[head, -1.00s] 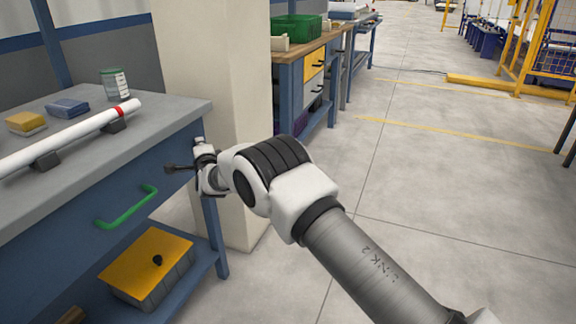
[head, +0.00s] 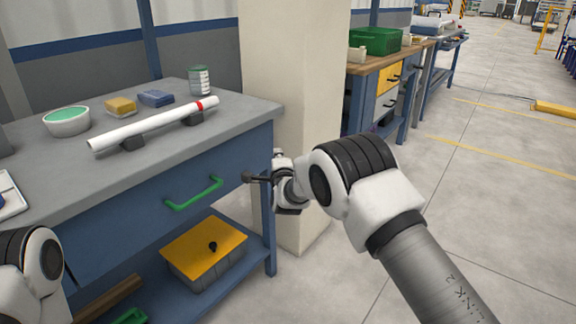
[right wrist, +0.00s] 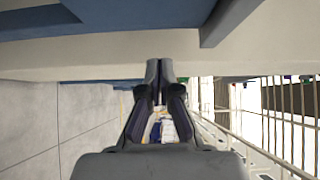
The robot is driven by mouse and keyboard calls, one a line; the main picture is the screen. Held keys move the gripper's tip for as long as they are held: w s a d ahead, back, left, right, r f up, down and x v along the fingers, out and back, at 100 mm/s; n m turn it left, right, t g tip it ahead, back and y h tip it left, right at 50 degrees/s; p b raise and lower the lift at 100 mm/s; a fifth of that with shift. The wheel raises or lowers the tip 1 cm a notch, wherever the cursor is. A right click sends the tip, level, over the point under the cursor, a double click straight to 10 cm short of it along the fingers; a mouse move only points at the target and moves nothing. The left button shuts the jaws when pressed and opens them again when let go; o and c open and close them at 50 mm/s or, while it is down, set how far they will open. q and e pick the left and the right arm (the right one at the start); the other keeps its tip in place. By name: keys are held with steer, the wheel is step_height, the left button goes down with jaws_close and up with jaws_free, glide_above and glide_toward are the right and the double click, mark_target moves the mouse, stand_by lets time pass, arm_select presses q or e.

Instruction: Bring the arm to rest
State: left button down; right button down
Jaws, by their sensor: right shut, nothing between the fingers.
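My right gripper (head: 252,178) is shut and empty, beside the front right corner of the grey-topped workbench (head: 235,118). In the right wrist view its two fingers (right wrist: 160,72) meet at the tips with nothing between them. Part of my left arm shows at the lower left of the head view, but its gripper is out of view. A white pipe (head: 150,127) with a red band near its right end lies on two dark supports on the bench.
A bowl (head: 67,121), a yellow block (head: 120,106), a blue block (head: 155,98) and a jar (head: 200,80) stand behind the pipe. A green drawer handle (head: 195,195) juts out below. A cream pillar (head: 300,120) is close behind my right gripper. Open floor lies right.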

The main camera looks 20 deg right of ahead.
steer(key=s+p, duration=0.1)
steer(key=s, duration=0.5)
steer(key=s+d+f+n+g, duration=0.2)
steer(key=s+d+f+g, duration=0.2)
steer(key=s+f, duration=0.8)
steer(key=s+d+f+n+g, duration=0.1)
steer(key=s+d+f+g, duration=0.35)
steer(key=s+f, duration=0.8)
steer(key=s+f+n+g+y, duration=0.1)
steer(key=s+f+n+g, duration=0.2)
steer(key=s+f, duration=0.35)
steer(key=s+f+n+g, duration=0.3)
steer(key=s, duration=0.6)
steer(key=s+a+r+n+g+y, duration=0.1)
steer(key=s+n+g, duration=0.1)
steer(key=s+n, duration=0.4)
steer(key=s+a+r+n+g, duration=0.1)
steer(key=s+n, duration=0.2)
steer(key=s, duration=0.4)
step_height(320, 180, up, 27)
steer(key=n+p, duration=0.1)
steer(key=p, duration=2.6)
steer(key=shift+d+p, duration=0.2)
steer(key=shift+p, duration=0.15)
steer(key=shift+r, duration=0.15)
